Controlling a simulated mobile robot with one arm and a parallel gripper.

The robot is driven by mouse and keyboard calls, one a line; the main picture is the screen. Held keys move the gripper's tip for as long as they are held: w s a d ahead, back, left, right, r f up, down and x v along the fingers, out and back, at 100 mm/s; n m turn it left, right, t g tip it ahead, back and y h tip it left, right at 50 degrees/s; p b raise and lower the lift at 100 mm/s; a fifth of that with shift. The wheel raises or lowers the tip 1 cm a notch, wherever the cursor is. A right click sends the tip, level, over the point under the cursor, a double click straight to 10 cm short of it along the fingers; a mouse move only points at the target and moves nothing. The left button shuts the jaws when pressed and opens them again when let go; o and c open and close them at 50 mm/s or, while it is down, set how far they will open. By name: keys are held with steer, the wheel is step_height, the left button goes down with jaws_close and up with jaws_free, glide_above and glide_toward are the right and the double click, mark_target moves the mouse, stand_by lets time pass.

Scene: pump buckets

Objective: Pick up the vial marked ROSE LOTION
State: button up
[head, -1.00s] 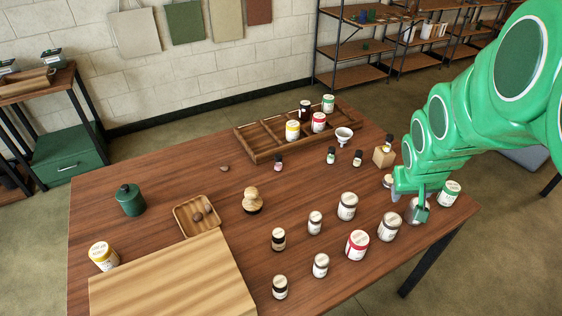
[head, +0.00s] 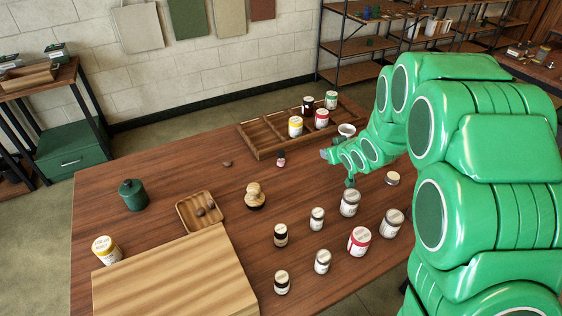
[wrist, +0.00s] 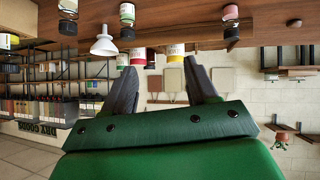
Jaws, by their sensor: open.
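A small dark-capped vial with a pink-red label (head: 281,158) stands upright on the table in front of the divided wooden tray; its print is too small to read. In the upside-down wrist view a pink-labelled vial (wrist: 231,20) shows at upper right, right of the fingers. My gripper (head: 337,167) is low over the table, to the right of that vial and apart from it. Its two fingers (wrist: 162,68) are spread with nothing between them.
The divided tray (head: 262,150) holds several jars. A white funnel cup (head: 347,130) is beside it. Several capped jars, including a red one (head: 359,241), stand in front of my gripper.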

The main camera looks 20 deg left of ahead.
mark_target(282, 153)
steer(key=a+f+y, duration=0.1)
steer(key=a+f, duration=0.1)
steer(key=a, duration=0.2)
steer(key=a+f+n+y, duration=0.1)
steer(key=a+f+y, duration=0.1)
steer(key=a, duration=0.2)
steer(key=a+f+n+y, duration=0.1)
steer(key=a+f+y, duration=0.1)
steer(key=a, duration=0.2)
steer(key=shift+s+a+g, duration=0.15)
steer(key=shift+s+g, duration=0.05)
steer(key=shift+g, duration=0.1)
steer(key=shift+s+a+f, duration=0.1)
steer(key=shift+s+a, duration=0.05)
steer(key=shift+a, duration=0.4)
steer(key=shift+x, duration=3.9)
jaws_close()
